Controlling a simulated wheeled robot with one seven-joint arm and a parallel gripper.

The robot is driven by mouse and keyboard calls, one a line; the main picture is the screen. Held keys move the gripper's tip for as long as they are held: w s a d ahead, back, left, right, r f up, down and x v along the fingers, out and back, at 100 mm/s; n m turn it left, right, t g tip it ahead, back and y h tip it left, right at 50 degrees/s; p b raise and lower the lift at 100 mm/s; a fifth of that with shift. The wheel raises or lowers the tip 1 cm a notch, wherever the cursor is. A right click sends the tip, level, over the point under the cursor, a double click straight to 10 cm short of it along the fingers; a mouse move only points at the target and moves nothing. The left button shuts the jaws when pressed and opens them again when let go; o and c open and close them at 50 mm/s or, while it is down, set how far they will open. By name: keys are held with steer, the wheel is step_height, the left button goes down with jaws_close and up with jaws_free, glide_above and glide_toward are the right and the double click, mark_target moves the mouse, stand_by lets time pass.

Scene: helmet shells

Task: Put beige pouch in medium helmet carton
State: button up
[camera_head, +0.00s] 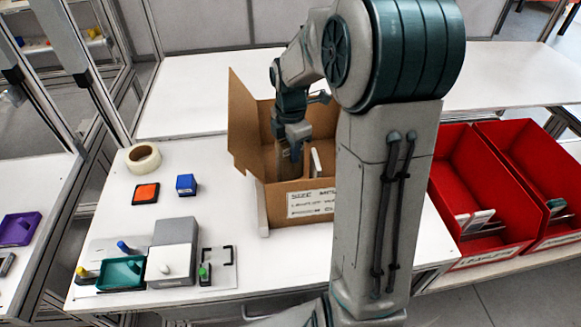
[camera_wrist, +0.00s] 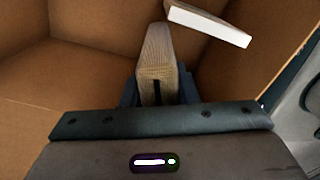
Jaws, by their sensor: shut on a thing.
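The open cardboard carton (camera_head: 258,130) stands on the white table, with a printed white label on its front. My gripper (camera_head: 291,152) reaches down inside it. In the wrist view my gripper (camera_wrist: 157,98) is shut on the beige pouch (camera_wrist: 157,52), which stands up between the fingers. Carton walls (camera_wrist: 85,50) surround it in that view. I cannot tell whether the pouch touches the carton floor. A white-edged flat item (camera_wrist: 208,24) is also inside the carton, to the right of the pouch. My arm hides the carton's right side in the head view.
Left of the carton lie a tape roll (camera_head: 143,158), an orange pad (camera_head: 146,193), a blue block (camera_head: 186,184) and a teal tray (camera_head: 120,273). Red bins (camera_head: 480,185) stand at the right. The table's back (camera_head: 200,85) is clear.

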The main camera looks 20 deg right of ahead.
mark_target(291, 168)
steer(key=shift+f, duration=3.4)
steer(key=shift+f, duration=0.15)
steer(key=o, duration=1)
